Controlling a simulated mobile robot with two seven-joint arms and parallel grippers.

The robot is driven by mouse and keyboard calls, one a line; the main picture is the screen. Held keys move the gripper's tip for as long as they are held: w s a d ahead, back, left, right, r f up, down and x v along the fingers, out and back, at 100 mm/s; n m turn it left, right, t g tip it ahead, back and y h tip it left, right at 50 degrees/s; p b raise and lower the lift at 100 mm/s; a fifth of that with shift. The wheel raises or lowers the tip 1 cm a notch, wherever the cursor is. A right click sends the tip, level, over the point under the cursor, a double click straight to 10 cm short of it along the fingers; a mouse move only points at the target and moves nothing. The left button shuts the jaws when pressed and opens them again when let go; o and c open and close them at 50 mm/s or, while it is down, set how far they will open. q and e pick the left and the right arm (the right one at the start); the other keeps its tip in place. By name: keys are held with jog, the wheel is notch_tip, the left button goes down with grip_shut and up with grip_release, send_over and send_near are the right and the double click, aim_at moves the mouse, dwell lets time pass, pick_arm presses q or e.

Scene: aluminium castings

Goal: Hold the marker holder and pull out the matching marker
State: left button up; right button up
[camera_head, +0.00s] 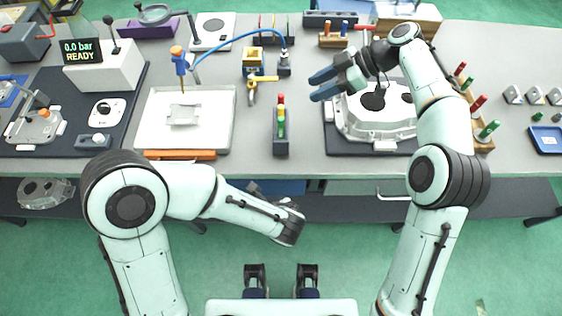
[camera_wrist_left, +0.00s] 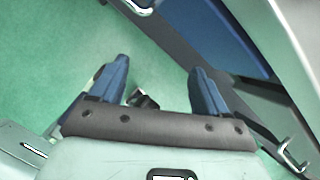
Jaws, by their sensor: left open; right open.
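A wooden marker holder (camera_head: 484,140) with several red and green markers (camera_head: 480,103) stands at the right of the bench, partly hidden by my right arm. A smaller wooden block (camera_head: 338,41) with a few coloured upright pieces stands at the back; I cannot tell which one the task means. My right gripper (camera_head: 322,84) is open and empty above the bench, left of the large casting and well away from the right holder. My left gripper shows in the left wrist view (camera_wrist_left: 160,84), open and empty over the green floor, in front of the bench.
A large aluminium casting (camera_head: 352,124) lies on a dark mat under my right arm. A red, yellow and green light tower (camera_head: 281,118) stands at the middle of the bench. A white tray (camera_head: 150,132) is left of it. A blue tray (camera_head: 548,138) lies far right.

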pick_arm(q)
jog(key=shift+w+d+r+m+t+h, duration=0.6)
jog(key=shift+w+r+m+t, duration=1.35)
jog(key=shift+r, duration=1.7)
jog(key=shift+w+d+r+m+t+h, duration=0.6)
jog(key=shift+w+r+m+t, duration=0.9)
jog(key=shift+r+t, duration=1.5)
jog(key=shift+n+g, duration=0.25)
jog(key=shift+g, duration=0.4)
jog(key=x, duration=0.8)
jog(key=r+x, duration=0.1)
jog(key=x, duration=0.3)
jog(key=shift+w, duration=0.45)
jog(key=c, duration=1.1)
pick_arm(e)
jog(key=shift+o, duration=0.4)
